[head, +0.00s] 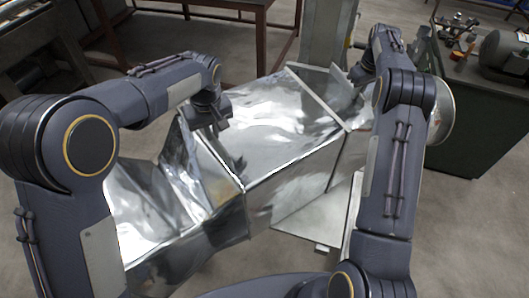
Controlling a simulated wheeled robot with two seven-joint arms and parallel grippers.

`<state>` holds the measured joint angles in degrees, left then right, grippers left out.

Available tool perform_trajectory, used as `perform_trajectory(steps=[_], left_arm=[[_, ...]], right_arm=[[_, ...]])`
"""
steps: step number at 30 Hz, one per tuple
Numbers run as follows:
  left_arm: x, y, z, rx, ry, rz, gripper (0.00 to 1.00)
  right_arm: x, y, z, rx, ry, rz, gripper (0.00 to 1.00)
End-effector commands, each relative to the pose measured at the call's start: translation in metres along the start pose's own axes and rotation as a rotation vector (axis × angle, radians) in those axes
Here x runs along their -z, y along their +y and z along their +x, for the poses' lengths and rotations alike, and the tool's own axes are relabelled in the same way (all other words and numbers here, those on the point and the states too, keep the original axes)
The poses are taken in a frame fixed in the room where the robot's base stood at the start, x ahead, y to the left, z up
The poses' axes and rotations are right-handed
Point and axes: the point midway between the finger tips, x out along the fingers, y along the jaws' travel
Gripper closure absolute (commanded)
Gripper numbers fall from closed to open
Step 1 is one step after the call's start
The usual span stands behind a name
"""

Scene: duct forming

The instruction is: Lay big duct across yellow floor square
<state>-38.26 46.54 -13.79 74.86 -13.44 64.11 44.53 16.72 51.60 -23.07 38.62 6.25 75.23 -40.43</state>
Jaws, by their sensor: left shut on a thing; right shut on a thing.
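The big duct (275,125) is a shiny sheet-metal piece with several joined sections. It spans from the lower left to the upper middle between my two arms, tilted across the view. My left gripper (212,122) is shut on the duct's upper left edge near a seam. My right gripper (358,80) is shut on the duct's far right end, partly hidden behind my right arm. No yellow floor square can be made out in this view.
A dark green cabinet (480,125) with a motor (503,52) and small parts on top stands at the right. A brown metal table frame (262,45) stands behind the duct. A grey bench (30,40) is at the upper left. Bare concrete floor (470,230) shows at the lower right.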

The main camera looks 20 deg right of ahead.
Motion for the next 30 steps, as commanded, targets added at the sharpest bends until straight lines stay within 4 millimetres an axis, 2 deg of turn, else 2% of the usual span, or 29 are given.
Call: perform_trajectory(steps=[22, 23, 30], left_arm=[[0.001, -0.001, -0.001, 0.002, 0.001, 0.003, 1.00], [0.002, 0.000, -0.005, -0.004, 0.008, 0.003, 1.00], [0.003, 0.000, -0.010, -0.004, 0.008, 0.003, 1.00]], right_arm=[[0.000, 0.001, -0.001, -0.003, 0.002, -0.003, 1.00], [0.003, 0.002, -0.007, -0.008, 0.012, -0.004, 1.00], [0.003, 0.002, -0.011, -0.008, 0.011, -0.003, 1.00]])
